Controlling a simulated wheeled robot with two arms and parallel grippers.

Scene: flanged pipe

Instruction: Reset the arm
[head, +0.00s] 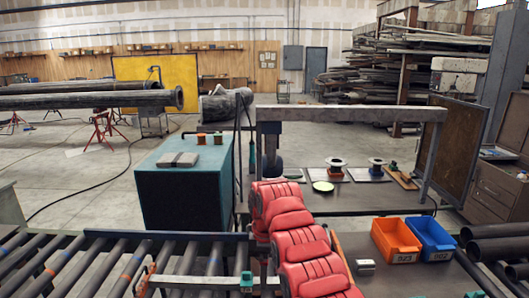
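A red, segmented arm, which appears to be my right arm, rises from the bottom edge right of centre and leans up and to the left. A dark part (271,163) shows at its far end, below a grey beam; I cannot make out fingers there or tell whether it is my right gripper. My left arm and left gripper are not in view. A long dark pipe (90,100) with a round flange (179,97) at its right end lies at the far left, well away from the red arm.
A teal cabinet (180,215) stands left of the arm. A roller conveyor (60,262) runs along the bottom left. A grey beam (350,114) spans a workbench (380,197). Orange (396,240) and blue (431,238) bins sit right of the arm. Open floor lies behind.

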